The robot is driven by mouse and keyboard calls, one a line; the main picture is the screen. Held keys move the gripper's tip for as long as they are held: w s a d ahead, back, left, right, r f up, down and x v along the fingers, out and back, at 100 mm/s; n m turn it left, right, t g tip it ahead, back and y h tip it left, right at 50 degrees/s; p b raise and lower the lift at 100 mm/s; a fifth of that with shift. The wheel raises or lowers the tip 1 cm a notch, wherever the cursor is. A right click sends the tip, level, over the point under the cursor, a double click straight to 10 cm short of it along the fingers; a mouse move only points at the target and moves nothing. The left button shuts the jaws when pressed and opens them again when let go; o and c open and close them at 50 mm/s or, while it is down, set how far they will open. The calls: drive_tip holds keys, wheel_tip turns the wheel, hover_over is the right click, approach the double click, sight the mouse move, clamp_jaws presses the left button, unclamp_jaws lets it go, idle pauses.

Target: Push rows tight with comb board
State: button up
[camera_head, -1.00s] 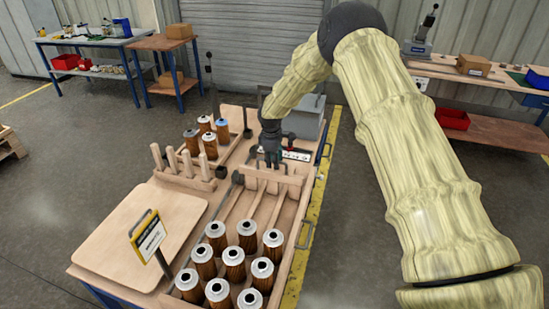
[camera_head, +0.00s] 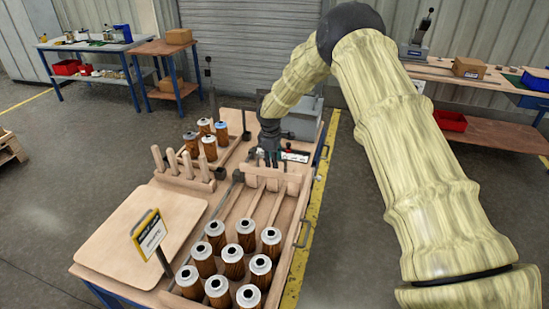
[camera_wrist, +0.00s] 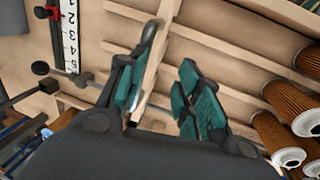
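A pale wooden comb board (camera_head: 291,179) stands across the lanes of a wooden tray (camera_head: 295,222) in the head view. Several brown pleated filter cartridges (camera_head: 233,262) with white caps stand in rows at the tray's near end, apart from the board. My gripper (camera_head: 265,156) is low over the board's far side. In the wrist view, my gripper (camera_wrist: 160,98) has its teal-padded fingers apart, with a wooden edge, seemingly the board (camera_wrist: 156,62), between them. The left finger is close to the wood; a gap shows beside the right finger. Whether the left finger touches is unclear.
A peg rack (camera_head: 184,178) and a group of cartridges (camera_head: 207,146) are left of my gripper. A numbered scale (camera_wrist: 70,35) is near my fingers.

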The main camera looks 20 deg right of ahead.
drive_tip(key=shift+f, duration=0.45)
drive_tip(key=shift+r, duration=0.1)
wheel_tip(320, 180, up, 12)
drive_tip(key=s+a+p, duration=0.1)
drive_tip(key=p, duration=0.5)
drive_tip(key=shift+s+a+r, duration=0.15)
drive_tip(key=shift+s+r, duration=0.05)
drive_tip(key=shift+s, duration=0.05)
idle(1.1)
drive_tip(key=shift+p, duration=0.3)
drive_tip(key=shift+r, duration=0.15)
wheel_tip(320, 180, up, 11)
drive_tip(key=s+a, duration=0.1)
drive_tip(key=s, duration=0.1)
drive_tip(key=shift+a+r, duration=0.15)
drive_tip(key=shift+r, duration=0.05)
idle(0.5)
